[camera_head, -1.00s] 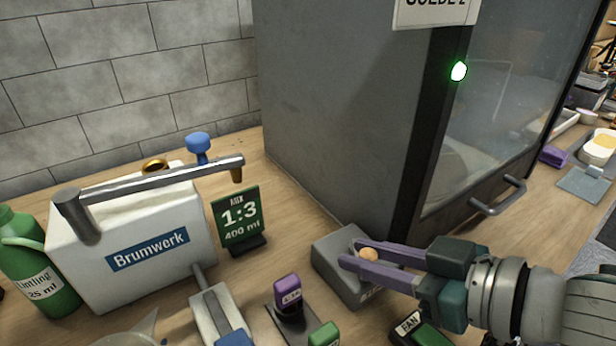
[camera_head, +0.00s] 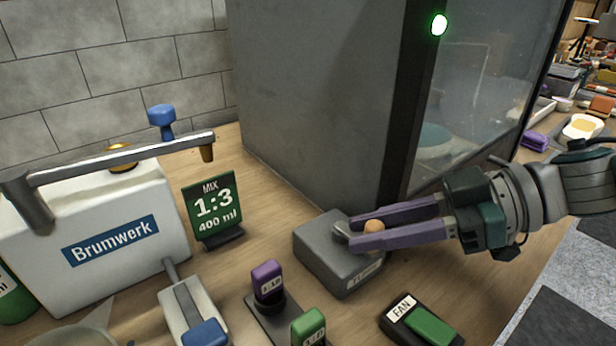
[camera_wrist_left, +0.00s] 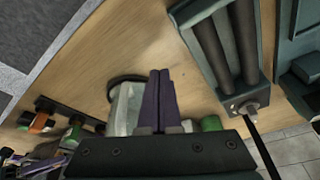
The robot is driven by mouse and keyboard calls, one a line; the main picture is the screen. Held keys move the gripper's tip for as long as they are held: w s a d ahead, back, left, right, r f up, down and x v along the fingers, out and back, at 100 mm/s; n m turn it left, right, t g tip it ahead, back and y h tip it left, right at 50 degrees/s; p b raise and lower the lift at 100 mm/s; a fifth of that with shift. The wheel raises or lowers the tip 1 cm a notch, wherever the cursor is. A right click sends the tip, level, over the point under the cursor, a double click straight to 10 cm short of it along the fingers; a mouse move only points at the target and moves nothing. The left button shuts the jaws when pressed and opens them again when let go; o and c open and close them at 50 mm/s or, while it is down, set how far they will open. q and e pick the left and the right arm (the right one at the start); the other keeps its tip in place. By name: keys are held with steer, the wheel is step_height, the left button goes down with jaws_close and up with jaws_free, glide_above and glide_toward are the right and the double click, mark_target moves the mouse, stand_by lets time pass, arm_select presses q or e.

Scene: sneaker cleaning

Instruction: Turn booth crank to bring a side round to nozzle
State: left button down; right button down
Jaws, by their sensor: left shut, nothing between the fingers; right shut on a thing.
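The spray booth (camera_head: 310,90) is a tall grey cabinet with a glass front and a lit green lamp (camera_head: 439,25). The crank (camera_head: 335,262) is a grey box at the foot of the booth's near corner, with a small wooden knob (camera_head: 374,226) on top. My right gripper (camera_head: 358,236) reaches in from the right, its purple fingers shut on the knob. Something round and teal shows dimly behind the glass (camera_head: 434,140). My left gripper (camera_wrist_left: 160,75) shows only in the left wrist view, fingers shut and empty above the wooden bench.
A white Brumwerk container (camera_head: 100,225) stands at left beside a green 1:3 mix sign (camera_head: 212,210). In front are purple (camera_head: 267,283) and green (camera_head: 308,327) switches and a FAN switch (camera_head: 425,320). Bare bench lies between sign and booth.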

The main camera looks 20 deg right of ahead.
stand_by(0.3)
steer(key=c, duration=0.7)
jaws_free()
